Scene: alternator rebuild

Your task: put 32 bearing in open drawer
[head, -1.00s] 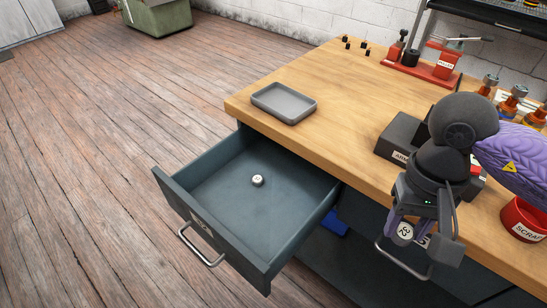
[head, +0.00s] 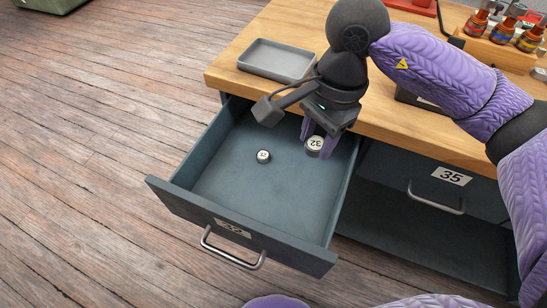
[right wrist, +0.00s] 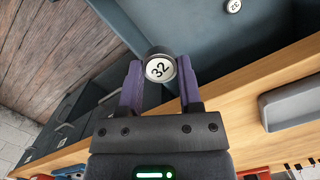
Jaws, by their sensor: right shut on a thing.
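My right gripper (head: 318,144) is shut on the 32 bearing (head: 314,145), a dark round piece with a white face marked 32. It holds the bearing over the right back part of the open drawer (head: 215,205), whose front label reads 32. In the right wrist view the bearing (right wrist: 159,69) sits between the two purple fingers, with the drawer behind it. A smaller bearing (head: 263,156) lies on the drawer floor, left of the gripper; it also shows in the right wrist view (right wrist: 234,6). My left gripper is not in view.
A grey tray (head: 277,61) sits on the wooden bench top (head: 385,118) behind the drawer. A closed drawer labelled 35 (head: 480,190) is to the right. The drawer's middle and front floor is clear around the small bearing.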

